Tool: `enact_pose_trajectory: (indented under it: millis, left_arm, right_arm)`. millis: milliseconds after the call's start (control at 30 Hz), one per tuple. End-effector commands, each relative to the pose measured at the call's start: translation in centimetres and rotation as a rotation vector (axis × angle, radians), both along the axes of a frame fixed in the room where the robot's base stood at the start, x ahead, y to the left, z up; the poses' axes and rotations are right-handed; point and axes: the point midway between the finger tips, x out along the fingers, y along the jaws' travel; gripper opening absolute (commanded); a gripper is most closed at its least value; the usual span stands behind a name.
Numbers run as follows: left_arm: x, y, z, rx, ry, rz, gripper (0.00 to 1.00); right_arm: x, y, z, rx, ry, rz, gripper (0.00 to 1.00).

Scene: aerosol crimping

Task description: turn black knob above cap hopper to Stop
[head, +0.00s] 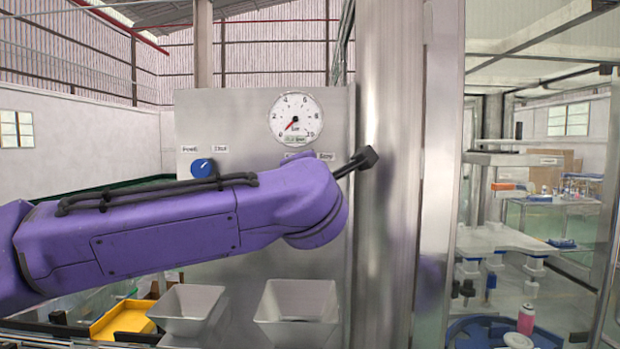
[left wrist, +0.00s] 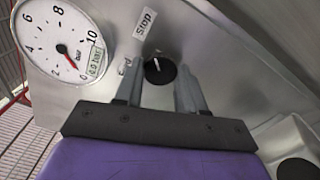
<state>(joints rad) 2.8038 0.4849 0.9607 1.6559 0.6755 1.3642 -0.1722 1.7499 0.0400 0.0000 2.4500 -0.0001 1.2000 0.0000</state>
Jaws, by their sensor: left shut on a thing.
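The black knob (left wrist: 160,72) is on the metal panel in the left wrist view. Its white mark points toward the top of that picture, roughly at the "Stop" label (left wrist: 145,22). The other label, "Feed" (left wrist: 125,72), is partly covered by a finger. My left gripper (left wrist: 158,84) has its two fingers on either side of the knob and is shut on it. In the head view my purple left arm hides the knob and the fingers; the "Stop" label (head: 325,156) shows just above the arm. My right gripper is in neither view.
A pressure gauge (head: 296,118) sits above the labels, and a blue knob (head: 203,168) is at the panel's left. Two grey hoppers (head: 187,308) (head: 298,306) are below my arm. A metal column (head: 388,240) stands close to the right. A yellow tray (head: 122,322) is lower left.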

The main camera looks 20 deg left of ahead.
Motion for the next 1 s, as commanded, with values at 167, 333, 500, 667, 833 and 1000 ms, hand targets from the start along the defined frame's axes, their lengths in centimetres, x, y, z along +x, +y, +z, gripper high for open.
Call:
enact_pose_trajectory:
  millis: [167, 333, 500, 667, 833, 1000]
  left_arm:
    - [0.0, 0.0, 0.0, 0.003, 0.0, -0.001, 0.09]
    - [0.0, 0.0, 0.0, 0.003, 0.0, -0.001, 0.52]
    - [0.0, 0.0, 0.0, 0.002, -0.001, -0.001, 0.65]
    - [-0.1, 0.0, 0.0, 0.001, -0.001, -0.001, 0.65]
    - [-2.4, -0.7, -0.4, 0.002, -0.004, -0.002, 0.65]
    - [-6.4, -1.9, -0.5, 0.002, -0.005, -0.003, 0.65]
  right_arm:
    - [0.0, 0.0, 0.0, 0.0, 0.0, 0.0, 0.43]
    - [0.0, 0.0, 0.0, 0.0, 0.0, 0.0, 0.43]
    - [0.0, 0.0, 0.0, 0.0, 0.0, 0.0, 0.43]
    - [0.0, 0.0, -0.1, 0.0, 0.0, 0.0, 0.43]
    - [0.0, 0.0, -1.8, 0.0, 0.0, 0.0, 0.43]
    - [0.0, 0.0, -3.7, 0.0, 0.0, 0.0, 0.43]
